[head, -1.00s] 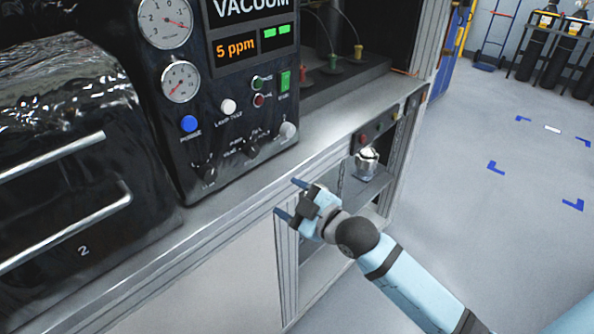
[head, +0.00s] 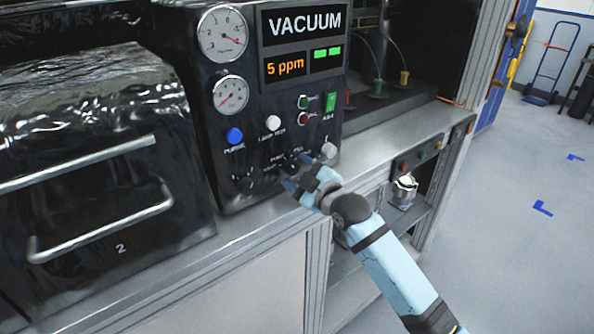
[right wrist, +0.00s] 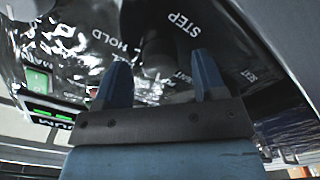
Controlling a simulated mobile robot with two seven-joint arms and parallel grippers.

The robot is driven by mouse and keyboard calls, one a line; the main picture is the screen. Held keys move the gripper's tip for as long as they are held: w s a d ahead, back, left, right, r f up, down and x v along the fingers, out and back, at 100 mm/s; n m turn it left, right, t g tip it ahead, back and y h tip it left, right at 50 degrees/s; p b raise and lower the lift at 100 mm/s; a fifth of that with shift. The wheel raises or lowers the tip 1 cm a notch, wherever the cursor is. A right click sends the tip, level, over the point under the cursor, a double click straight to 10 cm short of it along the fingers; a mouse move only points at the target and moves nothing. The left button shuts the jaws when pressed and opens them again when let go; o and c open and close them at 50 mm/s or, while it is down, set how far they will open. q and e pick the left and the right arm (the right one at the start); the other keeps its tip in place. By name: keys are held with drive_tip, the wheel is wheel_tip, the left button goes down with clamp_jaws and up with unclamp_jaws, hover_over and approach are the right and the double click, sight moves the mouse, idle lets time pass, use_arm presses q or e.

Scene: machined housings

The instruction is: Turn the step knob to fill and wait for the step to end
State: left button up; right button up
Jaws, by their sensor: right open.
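The black step knob (head: 291,165) is on the lower part of the dark control panel, partly hidden by my right gripper (head: 297,173). The gripper's blue fingers are open and close in front of the panel. In the right wrist view, the "STEP" lettering (right wrist: 185,24) shows beyond the open fingers (right wrist: 162,65), with a dark knob shape between and behind them. I cannot tell whether they touch it or where it points. My left gripper is not in view.
A second black knob (head: 244,185), a pale knob (head: 328,150), a blue button (head: 234,136) and a white button (head: 273,123) are nearby on the panel. A door with metal handles (head: 100,220) is at left. The grey ledge (head: 255,222) runs below the panel.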

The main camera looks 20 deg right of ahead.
drive_tip(key=shift+w+a, duration=0.15)
drive_tip(key=shift+w, duration=0.25)
drive_tip(key=shift+c, duration=0.2)
drive_tip(key=c, duration=0.9)
drive_tip(key=shift+r+m+p, duration=0.15)
drive_tip(key=shift+m+p, duration=0.45)
drive_tip(key=shift+p, duration=0.15)
drive_tip(key=shift+m+p, duration=2.05)
drive_tip(key=shift+m, duration=0.25)
drive_tip(key=shift+m+p, duration=0.9)
drive_tip(key=shift+m, duration=0.6)
